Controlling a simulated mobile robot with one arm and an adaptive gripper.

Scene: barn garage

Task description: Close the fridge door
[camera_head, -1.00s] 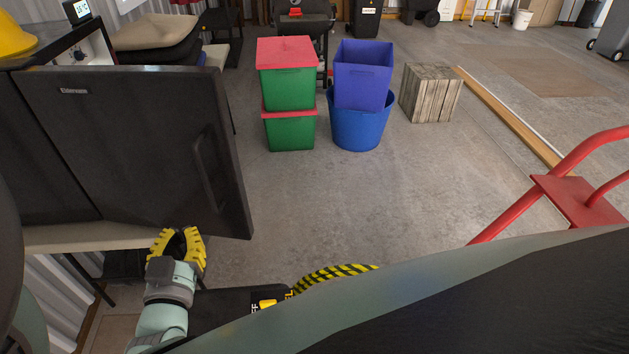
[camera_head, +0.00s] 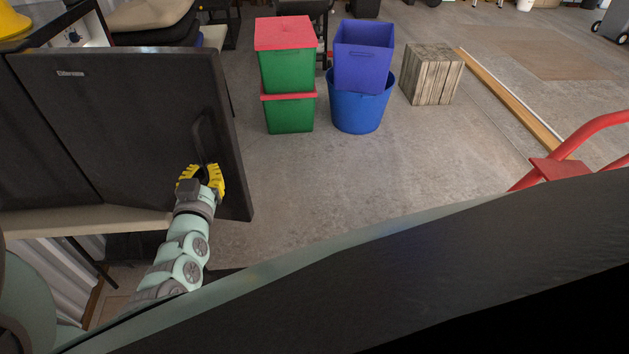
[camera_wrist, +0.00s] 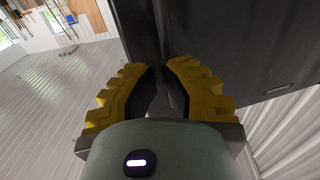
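The dark fridge door (camera_head: 130,115) stands ajar on the left in the head view, its right side swung out from the dark fridge body (camera_head: 35,160). A dark vertical handle (camera_head: 201,137) is near its right edge. My gripper (camera_head: 202,168), with yellow fingers, is at the lower end of this handle. In the wrist view my gripper (camera_wrist: 158,68) has its fingers apart, with the dark handle bar (camera_wrist: 168,90) between or just beyond them. I cannot tell whether they touch it. The door's dark face (camera_wrist: 235,50) fills the upper right there.
A pale tabletop (camera_head: 90,221) lies below the fridge. Green bins with red lids (camera_head: 287,75), a blue bin (camera_head: 362,55) in a blue tub (camera_head: 358,108) and a wooden crate (camera_head: 432,75) stand beyond the door. A red tubular frame (camera_head: 560,165) is at right. Floor right of the door is clear.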

